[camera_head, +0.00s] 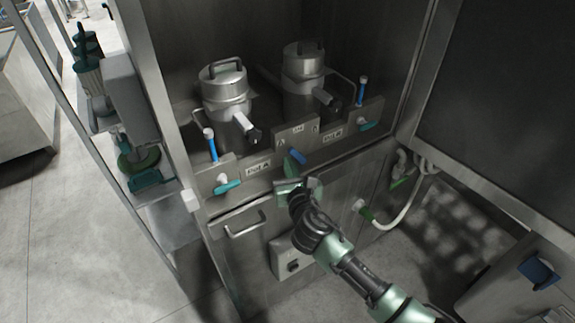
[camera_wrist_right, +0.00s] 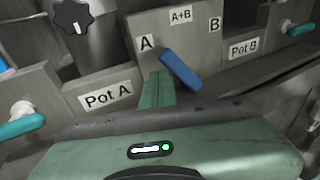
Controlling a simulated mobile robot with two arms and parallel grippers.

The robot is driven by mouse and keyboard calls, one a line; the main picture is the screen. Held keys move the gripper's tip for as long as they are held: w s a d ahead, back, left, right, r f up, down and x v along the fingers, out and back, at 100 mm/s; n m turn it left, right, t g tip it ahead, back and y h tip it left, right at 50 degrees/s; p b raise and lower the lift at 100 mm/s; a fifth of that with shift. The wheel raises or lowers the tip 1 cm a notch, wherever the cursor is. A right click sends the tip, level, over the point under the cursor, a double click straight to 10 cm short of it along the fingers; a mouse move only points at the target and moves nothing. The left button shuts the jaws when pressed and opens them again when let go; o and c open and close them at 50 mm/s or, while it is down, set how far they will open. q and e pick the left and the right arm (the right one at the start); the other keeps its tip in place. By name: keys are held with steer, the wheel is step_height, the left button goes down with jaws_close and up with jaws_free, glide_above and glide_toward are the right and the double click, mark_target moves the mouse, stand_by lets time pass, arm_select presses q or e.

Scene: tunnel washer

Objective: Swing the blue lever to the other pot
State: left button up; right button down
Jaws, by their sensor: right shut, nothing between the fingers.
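The blue lever (camera_head: 298,156) sits on the panel front between the two pots. In the right wrist view the lever (camera_wrist_right: 180,70) is tilted, its upper end leaning left toward the "A" label (camera_wrist_right: 145,42). The "A+B" label (camera_wrist_right: 180,15) is above it and the "B" label (camera_wrist_right: 214,24) to its right. My right gripper (camera_head: 293,184) is shut and empty just below the lever. In the wrist view its green fingers (camera_wrist_right: 157,88) are close along the lever's left side; I cannot tell if they touch. My left gripper is not in view.
Two steel pots stand behind the panel, the left pot (camera_head: 224,88) and right pot (camera_head: 303,70). A white hose (camera_head: 405,215) hangs at right.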

steer(key=shift+w+d+r+p, duration=0.2)
steer(key=shift+d+r+p, duration=0.2)
steer(key=shift+r+p, duration=0.15)
stand_by(0.4)
steer(key=shift+w+d+r+p, duration=0.6)
steer(key=shift+d+r+p, duration=0.15)
steer(key=shift+d+p, duration=0.1)
stand_by(0.4)
steer(key=shift+w+d+r+p, duration=0.2)
steer(key=shift+w+d, duration=0.15)
steer(key=shift+d, duration=0.15)
steer(key=shift+w+d+r+p, duration=0.1)
steer(key=shift+w+d+p, duration=0.05)
steer(key=shift+w+d, duration=0.3)
stand_by(0.6)
steer(key=shift+w+d+f, duration=0.25)
steer(key=shift+w+d, duration=0.05)
steer(key=shift+d, duration=0.3)
steer(key=shift+w+d+f, duration=0.2)
steer(key=shift+w+d, duration=0.05)
steer(key=shift+d, duration=0.3)
stand_by(0.4)
steer(key=shift+r, duration=0.35)
